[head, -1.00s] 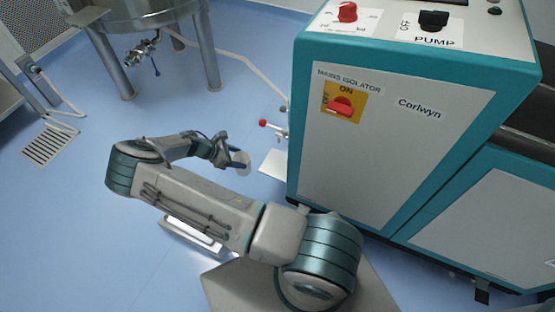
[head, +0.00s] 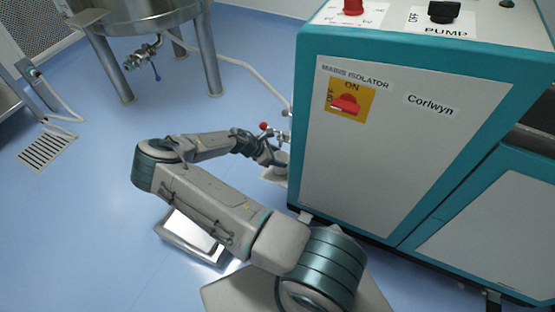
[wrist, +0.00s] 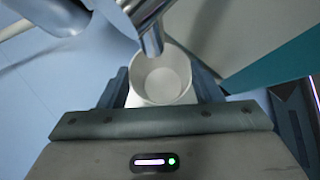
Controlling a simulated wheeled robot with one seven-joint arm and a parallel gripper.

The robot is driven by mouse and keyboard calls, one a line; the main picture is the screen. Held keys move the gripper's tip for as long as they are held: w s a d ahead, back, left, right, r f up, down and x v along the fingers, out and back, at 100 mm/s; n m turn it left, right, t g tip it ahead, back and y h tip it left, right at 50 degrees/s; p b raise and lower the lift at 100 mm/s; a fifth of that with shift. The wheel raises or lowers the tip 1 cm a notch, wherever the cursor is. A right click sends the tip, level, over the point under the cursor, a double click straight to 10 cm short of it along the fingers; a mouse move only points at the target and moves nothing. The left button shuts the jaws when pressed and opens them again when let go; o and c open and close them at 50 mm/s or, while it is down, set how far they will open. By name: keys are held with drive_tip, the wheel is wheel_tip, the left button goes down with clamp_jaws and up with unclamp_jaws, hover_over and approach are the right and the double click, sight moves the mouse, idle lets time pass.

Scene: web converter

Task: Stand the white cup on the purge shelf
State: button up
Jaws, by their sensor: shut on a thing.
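The white cup (wrist: 163,82) is upright and empty, seen from above in the wrist view between the two fingers. My gripper (wrist: 161,90) is shut on it from both sides. In the head view the cup (head: 282,160) is a small pale shape at the end of my gripper (head: 272,157), by the machine's left side. The purge shelf (head: 270,177) is a pale plate low on that side, partly hidden by my gripper and the cup. The cup appears over the shelf; I cannot tell whether it touches it.
A metal spout (wrist: 150,38) hangs very close to the cup's far rim in the wrist view. A red-knobbed valve (head: 264,126) sticks out beside my gripper. The teal and white machine (head: 400,150) stands right.

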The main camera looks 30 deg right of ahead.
drive_tip(key=shift+f, duration=0.2)
drive_tip(key=o, duration=1.3)
drive_tip(key=shift+f, duration=0.1)
